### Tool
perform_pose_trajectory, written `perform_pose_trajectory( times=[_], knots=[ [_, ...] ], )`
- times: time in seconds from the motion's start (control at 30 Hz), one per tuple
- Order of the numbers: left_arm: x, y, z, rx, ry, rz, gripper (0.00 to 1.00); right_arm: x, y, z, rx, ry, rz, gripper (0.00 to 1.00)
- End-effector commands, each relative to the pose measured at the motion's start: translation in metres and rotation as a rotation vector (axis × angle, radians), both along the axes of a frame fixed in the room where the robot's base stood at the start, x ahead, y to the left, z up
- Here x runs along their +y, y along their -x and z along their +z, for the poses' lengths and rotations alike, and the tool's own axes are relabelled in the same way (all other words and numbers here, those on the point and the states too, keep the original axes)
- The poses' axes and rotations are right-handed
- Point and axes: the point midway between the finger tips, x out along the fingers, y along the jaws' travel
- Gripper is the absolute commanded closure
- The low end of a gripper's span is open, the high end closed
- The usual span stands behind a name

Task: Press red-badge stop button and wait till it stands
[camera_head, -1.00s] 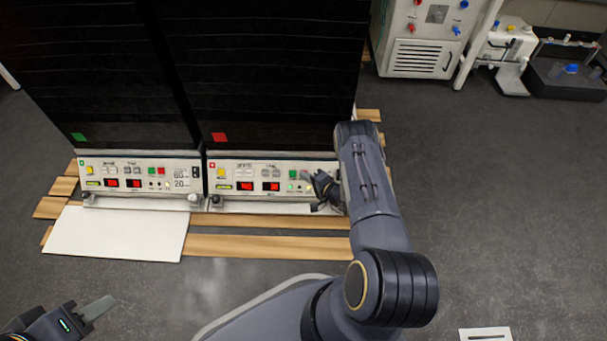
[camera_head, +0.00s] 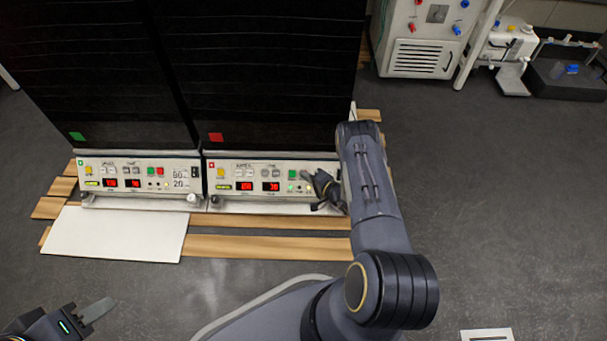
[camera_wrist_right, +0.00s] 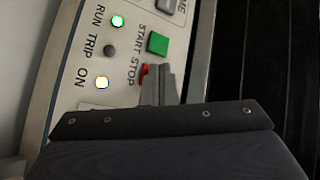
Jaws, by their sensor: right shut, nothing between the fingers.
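The red-badge shaker has a red badge (camera_head: 216,137) on its dark front and a white control panel (camera_head: 232,197) with lit red displays. My right gripper (camera_wrist_right: 161,72) is shut and empty, its tips at the red STOP button (camera_wrist_right: 144,71), covering much of it. I cannot tell whether the button is pressed in. The green START button (camera_wrist_right: 158,43) is just beside the tips. The RUN lamp (camera_wrist_right: 117,21) glows green, the TRIP lamp (camera_wrist_right: 110,51) is dark and the ON lamp (camera_wrist_right: 102,83) glows yellow. My left gripper (camera_head: 98,309) hangs low at the left, away from the panels.
A green-badge shaker (camera_head: 78,136) with a similar panel stands directly to the left. A white board (camera_head: 115,234) lies in front of it on wooden slats (camera_head: 265,245). A white cabinet (camera_head: 420,58) stands at the back right.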

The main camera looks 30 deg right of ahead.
Motion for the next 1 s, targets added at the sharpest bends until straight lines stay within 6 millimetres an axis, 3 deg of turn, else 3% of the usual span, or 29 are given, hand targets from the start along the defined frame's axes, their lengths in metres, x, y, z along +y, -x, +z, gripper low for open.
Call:
perform_pose_trajectory(
  times=[0.77,1.0],
  knots=[
    [0.000,0.000,0.013,0.000,0.000,0.000,0.64,0.006,0.011,0.011,0.000,0.001,0.000,1.00],
    [0.000,0.000,0.031,0.000,0.000,0.000,0.64,0.013,0.022,0.027,0.001,-0.002,-0.001,1.00]
  ],
)
